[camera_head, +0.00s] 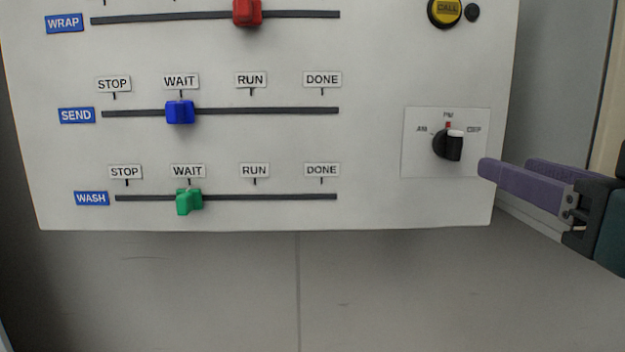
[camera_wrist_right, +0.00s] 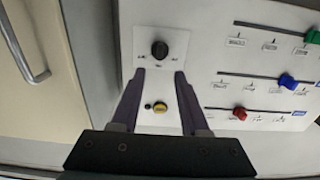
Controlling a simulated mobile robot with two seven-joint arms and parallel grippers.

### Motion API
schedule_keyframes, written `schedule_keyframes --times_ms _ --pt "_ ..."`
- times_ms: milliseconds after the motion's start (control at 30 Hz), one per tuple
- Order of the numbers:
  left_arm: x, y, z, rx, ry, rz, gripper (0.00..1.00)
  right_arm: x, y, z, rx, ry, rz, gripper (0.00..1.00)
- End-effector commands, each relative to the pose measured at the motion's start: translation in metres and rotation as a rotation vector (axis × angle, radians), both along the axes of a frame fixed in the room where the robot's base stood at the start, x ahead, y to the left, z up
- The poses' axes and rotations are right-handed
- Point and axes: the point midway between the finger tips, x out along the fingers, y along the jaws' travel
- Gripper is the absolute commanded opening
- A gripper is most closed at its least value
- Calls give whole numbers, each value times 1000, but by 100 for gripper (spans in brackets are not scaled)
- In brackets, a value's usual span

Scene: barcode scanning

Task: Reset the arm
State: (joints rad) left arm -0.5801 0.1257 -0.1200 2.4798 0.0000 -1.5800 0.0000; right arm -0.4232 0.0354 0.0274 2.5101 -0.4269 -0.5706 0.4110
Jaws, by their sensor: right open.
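My right gripper (camera_head: 505,172) is open and empty at the right of the white panel (camera_head: 380,60) in the head view. Its purple fingers point left, close to the black rotary knob (camera_head: 447,144) on its plate. In the right wrist view the open fingers (camera_wrist_right: 158,75) lie to either side below the knob (camera_wrist_right: 159,49). The knob carries a white mark and sits under AM, PM and a third label that is hard to read. I cannot tell whether a finger touches the panel. My left gripper is not in view.
The panel has a red slider (camera_head: 247,12) on WRAP, a blue slider (camera_head: 180,112) at WAIT on SEND, and a green slider (camera_head: 189,202) at WAIT on WASH. A yellow CALL button (camera_head: 445,10) is at the upper right. A door handle (camera_wrist_right: 26,55) shows in the wrist view.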

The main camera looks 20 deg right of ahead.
Motion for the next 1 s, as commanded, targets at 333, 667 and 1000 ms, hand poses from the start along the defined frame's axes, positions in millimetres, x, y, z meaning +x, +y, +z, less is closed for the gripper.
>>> schedule_keyframes --times_ms 333,667,1000 --pt "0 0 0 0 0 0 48 -44 26 -131 43 597 70 45" --pt "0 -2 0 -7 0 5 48 -158 71 -223 16 1235 313 45" --pt "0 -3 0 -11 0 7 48 -165 73 -226 14 1269 329 45"
